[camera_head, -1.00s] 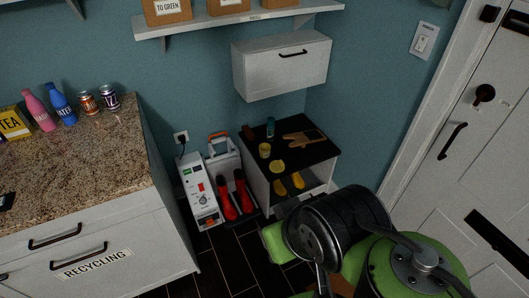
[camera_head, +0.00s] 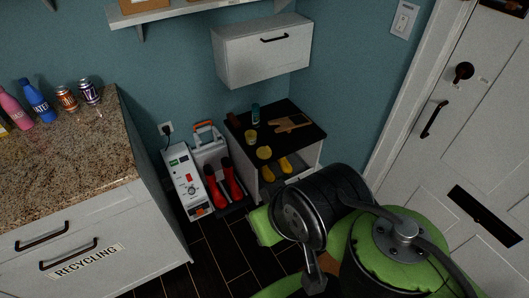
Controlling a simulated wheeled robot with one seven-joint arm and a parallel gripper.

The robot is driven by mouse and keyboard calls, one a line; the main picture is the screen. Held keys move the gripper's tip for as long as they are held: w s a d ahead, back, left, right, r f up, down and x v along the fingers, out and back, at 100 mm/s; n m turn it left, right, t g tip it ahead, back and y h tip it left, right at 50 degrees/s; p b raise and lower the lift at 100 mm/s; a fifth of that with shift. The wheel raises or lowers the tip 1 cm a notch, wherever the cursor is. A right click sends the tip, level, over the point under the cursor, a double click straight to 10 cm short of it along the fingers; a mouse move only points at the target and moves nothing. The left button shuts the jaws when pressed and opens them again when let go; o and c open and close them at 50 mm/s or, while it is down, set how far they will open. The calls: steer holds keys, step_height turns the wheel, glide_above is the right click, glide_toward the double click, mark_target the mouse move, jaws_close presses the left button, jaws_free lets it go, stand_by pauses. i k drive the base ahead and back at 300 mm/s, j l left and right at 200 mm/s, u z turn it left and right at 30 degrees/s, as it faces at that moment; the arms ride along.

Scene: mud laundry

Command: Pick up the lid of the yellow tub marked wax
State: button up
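A small yellow tub (camera_head: 251,137) stands on the black top of a low white cabinet by the back wall. A round pale-yellow piece (camera_head: 263,153) is at the front edge of that top. It looks like a flat lid, but it is too small to be sure, and no "wax" marking can be read. My green and black arm fills the lower right, in front of the cabinet and apart from both yellow things. My gripper's fingers cannot be made out.
The low cabinet's black top (camera_head: 297,140) also holds a green bottle (camera_head: 255,114), a brown item (camera_head: 234,119) and tan gloves (camera_head: 291,123). Yellow items (camera_head: 284,163) are below. Red boots (camera_head: 231,180) and a white machine (camera_head: 186,179) stand left. A wall cabinet (camera_head: 262,50) hangs above. Dark floor is clear in front.

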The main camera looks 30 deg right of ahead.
mark_target(263, 152)
steer(key=i+l+u, duration=0.65)
steer(key=l, duration=0.15)
steer(key=i+l+u, duration=0.2)
steer(key=l, duration=0.15)
steer(key=i+l+u, duration=0.2)
steer(key=l, duration=0.15)
steer(key=l+u, duration=0.25)
steer(key=i+l+u, duration=0.2)
steer(key=l, duration=0.35)
steer(key=k+j, duration=0.05)
steer(key=k, duration=0.05)
